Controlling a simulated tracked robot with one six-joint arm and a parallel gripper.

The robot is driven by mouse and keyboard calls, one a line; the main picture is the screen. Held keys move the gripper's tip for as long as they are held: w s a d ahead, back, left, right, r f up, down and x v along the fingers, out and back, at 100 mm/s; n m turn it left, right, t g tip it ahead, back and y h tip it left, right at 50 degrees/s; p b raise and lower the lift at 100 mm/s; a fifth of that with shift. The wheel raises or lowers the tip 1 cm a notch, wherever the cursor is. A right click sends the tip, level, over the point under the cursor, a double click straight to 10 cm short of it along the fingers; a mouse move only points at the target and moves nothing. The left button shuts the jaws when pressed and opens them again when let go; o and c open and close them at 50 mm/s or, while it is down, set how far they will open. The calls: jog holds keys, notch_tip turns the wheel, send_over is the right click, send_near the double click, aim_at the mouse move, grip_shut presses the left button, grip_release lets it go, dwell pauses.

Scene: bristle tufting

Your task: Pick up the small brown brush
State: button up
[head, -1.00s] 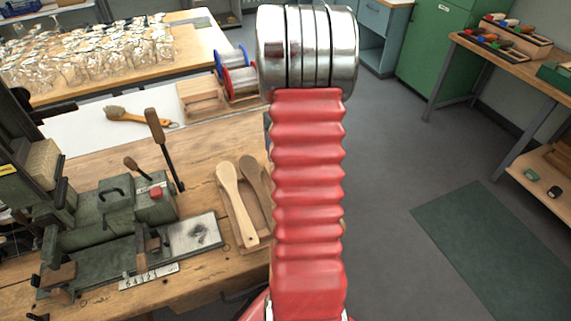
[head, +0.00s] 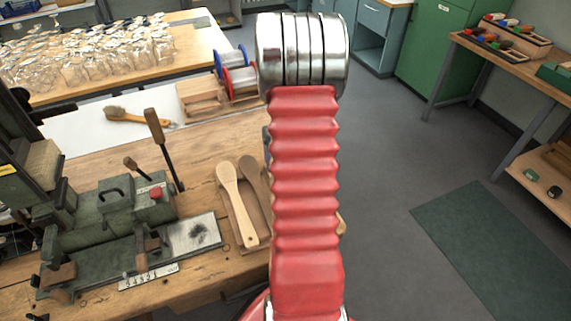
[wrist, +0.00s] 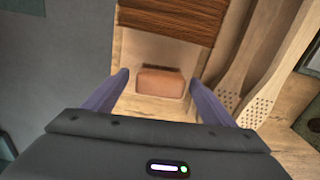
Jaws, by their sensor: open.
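A small brown block (wrist: 160,82), which looks like the small brown brush, lies in a pale wooden tray or on a pale board in the wrist view. A dark brown edge shows along its far side; I cannot make out its bristles. My gripper (wrist: 158,77) is open, with one purple finger left and one right of the block, apart from it. How high the fingertips are above it is hard to tell. In the head view my arm hides the gripper and this block.
A reddish-brown striped piece (wrist: 172,18) lies just beyond the block. Wooden paddles with drilled holes (wrist: 229,95) lie close on the right; they show in the head view (head: 234,195). A green machine (head: 115,215) stands at left. A handled brush (head: 125,115) lies farther back.

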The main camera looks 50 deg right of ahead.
jog(key=shift+c, duration=0.3)
jog(key=c, duration=1.1)
jog(key=shift+r, duration=0.15)
notch_tip(320, 180, up, 10)
jog(key=shift+f, duration=0.1)
